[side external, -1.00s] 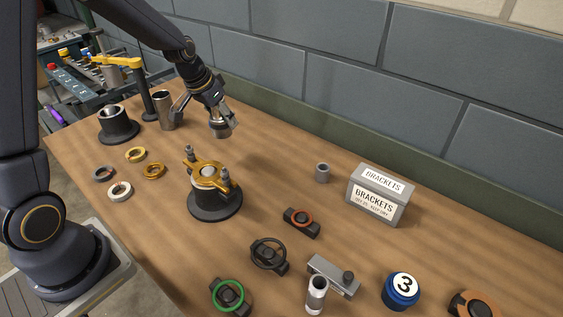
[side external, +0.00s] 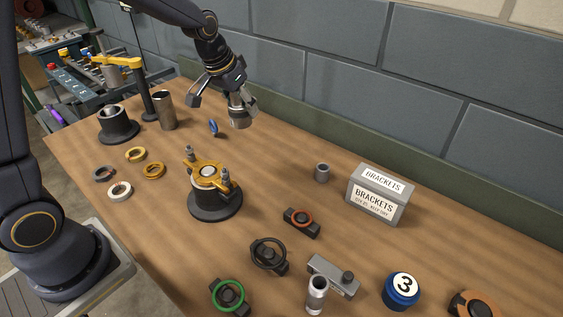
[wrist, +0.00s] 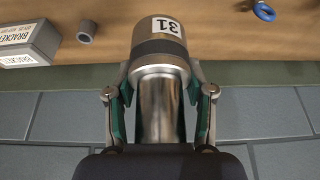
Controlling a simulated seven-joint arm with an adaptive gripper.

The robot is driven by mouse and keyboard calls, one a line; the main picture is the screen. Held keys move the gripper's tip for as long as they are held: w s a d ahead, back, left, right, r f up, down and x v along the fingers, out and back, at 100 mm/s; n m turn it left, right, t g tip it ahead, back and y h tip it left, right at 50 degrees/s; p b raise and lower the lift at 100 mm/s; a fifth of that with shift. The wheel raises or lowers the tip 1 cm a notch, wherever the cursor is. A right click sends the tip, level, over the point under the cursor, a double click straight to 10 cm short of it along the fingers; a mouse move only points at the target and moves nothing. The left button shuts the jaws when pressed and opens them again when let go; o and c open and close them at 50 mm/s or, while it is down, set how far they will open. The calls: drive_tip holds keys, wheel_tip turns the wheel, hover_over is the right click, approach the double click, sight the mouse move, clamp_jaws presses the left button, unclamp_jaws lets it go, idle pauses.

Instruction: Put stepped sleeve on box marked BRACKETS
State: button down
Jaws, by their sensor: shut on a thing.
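The stepped sleeve (side external: 240,117) is a metal cylinder held below my gripper (side external: 236,98), clear of the table. In the wrist view the sleeve (wrist: 158,55) has a shiny narrower part between my fingers and a wider collar with a white label reading 31. My gripper (wrist: 160,95) is shut on the narrower part, with one green-padded finger on each side. The grey box marked BRACKETS (side external: 391,211) stands on the table well to the right of my gripper. Part of the box (wrist: 42,42) also shows at the left edge of the wrist view.
A small grey ring (side external: 322,172) stands left of the box. A black fixture with a yellow clamp (side external: 214,201) stands left of centre. A blue ring part (side external: 213,128) lies near my gripper. Several parts crowd the front. A block wall (side external: 440,110) runs behind the table.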

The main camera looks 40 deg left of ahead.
drive_tip(key=d+r+m+h, duration=0.1)
drive_tip(key=d+r+m, duration=0.2)
drive_tip(key=d, duration=1)
drive_tip(key=d+r+m+h, duration=0.1)
drive_tip(key=d+r+m, duration=0.2)
drive_tip(key=d, duration=0.9)
hover_over(375, 173)
drive_tip(key=s, duration=0.1)
drive_tip(key=shift+g, duration=0.3)
wheel_tip(375, 173, down, 9)
drive_tip(key=shift+a, duration=0.15)
drive_tip(key=shift+w+d+f, duration=0.2)
drive_tip(key=shift+w+f, duration=0.2)
drive_tip(key=shift+f, duration=1.7)
drive_tip(key=shift+f, duration=0.1)
